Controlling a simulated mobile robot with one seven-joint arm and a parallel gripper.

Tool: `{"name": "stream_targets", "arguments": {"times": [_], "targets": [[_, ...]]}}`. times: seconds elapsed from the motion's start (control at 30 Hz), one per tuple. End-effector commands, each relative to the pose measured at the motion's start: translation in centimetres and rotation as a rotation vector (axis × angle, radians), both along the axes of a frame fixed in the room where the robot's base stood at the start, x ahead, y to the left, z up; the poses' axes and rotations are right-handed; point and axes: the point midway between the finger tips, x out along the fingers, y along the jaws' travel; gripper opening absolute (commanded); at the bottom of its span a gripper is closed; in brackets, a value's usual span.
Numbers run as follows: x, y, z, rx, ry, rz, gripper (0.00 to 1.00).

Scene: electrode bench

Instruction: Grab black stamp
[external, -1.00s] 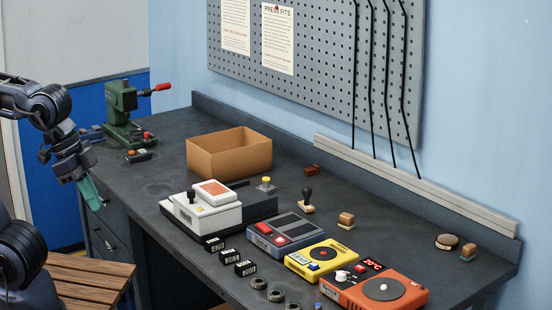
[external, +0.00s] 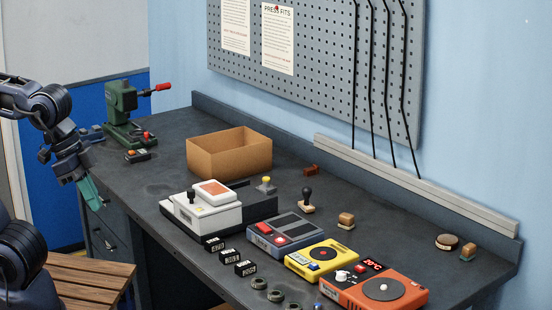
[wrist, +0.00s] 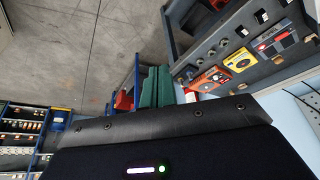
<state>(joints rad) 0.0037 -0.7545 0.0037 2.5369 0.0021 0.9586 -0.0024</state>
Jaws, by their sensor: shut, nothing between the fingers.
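The black stamp (external: 307,196) stands upright on the bench, with a dark knob handle and a pale wooden base. It is behind the grey device and right of the small yellow-knobbed piece. My gripper (external: 97,203) has teal fingers and hangs at the far left, off the bench's front edge, well away from the stamp. The fingers are shut and empty; they also show in the wrist view (wrist: 157,88). I cannot make out the stamp in the wrist view.
A cardboard box (external: 225,158) and a green press (external: 123,118) stand on the left half of the bench. A white device (external: 205,215), a grey device (external: 285,231), a yellow device (external: 321,259) and an orange device (external: 375,287) line the front. Wooden-handled stamps (external: 346,220) lie further right.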

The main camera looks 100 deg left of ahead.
Motion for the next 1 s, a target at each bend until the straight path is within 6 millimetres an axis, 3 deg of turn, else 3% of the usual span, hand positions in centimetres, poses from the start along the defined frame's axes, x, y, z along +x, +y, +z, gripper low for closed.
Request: {"name": "stream_targets", "arguments": {"times": [0.03,0.3,0.67,0.77,1.0], "targets": [[0.0,0.0,0.0,0.0,0.0,0.0,0.04],[0.0,0.0,0.0,0.0,0.0,0.0,0.53],[0.7,0.3,0.5,-0.004,0.003,0.016,0.53],[2.3,0.8,1.4,-0.014,0.012,0.048,0.53],[8.5,3.7,4.4,-0.055,0.042,0.175,0.53]]}}
